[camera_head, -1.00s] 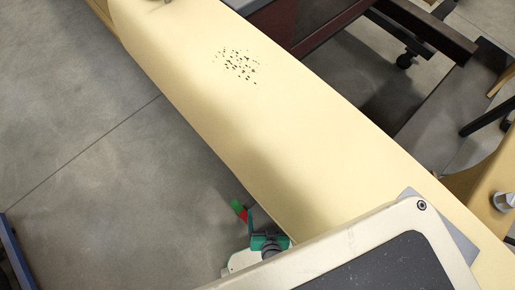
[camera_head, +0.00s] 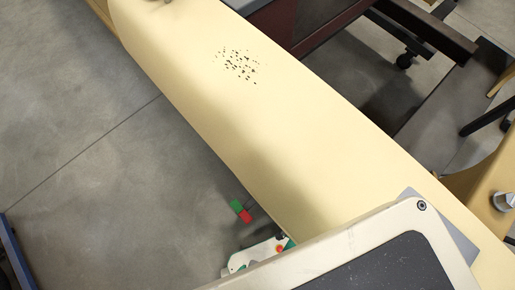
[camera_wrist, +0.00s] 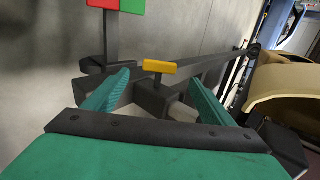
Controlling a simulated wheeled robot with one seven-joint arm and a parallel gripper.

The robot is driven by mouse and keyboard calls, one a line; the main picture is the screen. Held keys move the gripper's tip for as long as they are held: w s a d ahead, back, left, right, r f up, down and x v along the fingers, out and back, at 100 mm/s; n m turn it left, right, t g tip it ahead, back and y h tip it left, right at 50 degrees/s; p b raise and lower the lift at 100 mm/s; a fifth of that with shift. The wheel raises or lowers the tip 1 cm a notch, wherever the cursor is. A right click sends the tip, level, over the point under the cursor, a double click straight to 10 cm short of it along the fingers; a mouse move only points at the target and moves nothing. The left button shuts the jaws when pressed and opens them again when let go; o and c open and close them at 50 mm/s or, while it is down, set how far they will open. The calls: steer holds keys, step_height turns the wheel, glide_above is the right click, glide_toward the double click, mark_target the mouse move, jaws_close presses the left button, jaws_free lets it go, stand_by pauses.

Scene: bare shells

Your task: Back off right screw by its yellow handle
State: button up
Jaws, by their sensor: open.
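In the wrist view the yellow handle (camera_wrist: 160,67) is a short bar on top of a dark stem, above a dark grey block. My gripper (camera_wrist: 158,80) is open, with its teal fingers apart to the left and right of the handle and stem. Neither finger visibly touches them, and I cannot tell how deep the handle lies between the fingertips. In the head view the handle does not show; only a small part of my arm's end shows at the edge of the cream surface.
A red and green block (camera_wrist: 118,5) stands on a dark post, left of the handle; it also shows in the head view (camera_head: 241,210). A long dark bar runs behind the handle. A cream curved surface (camera_head: 250,120) lies close by, with a speckled patch. Grey floor is open at left.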

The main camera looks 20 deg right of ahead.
mark_target(257, 191)
steer(key=x, duration=1)
steer(key=shift+w+f, duration=0.2)
steer(key=shift+w, duration=0.05)
steer(key=shift+a, duration=0.1)
steer(key=shift+c, duration=0.3)
steer(key=c, duration=1)
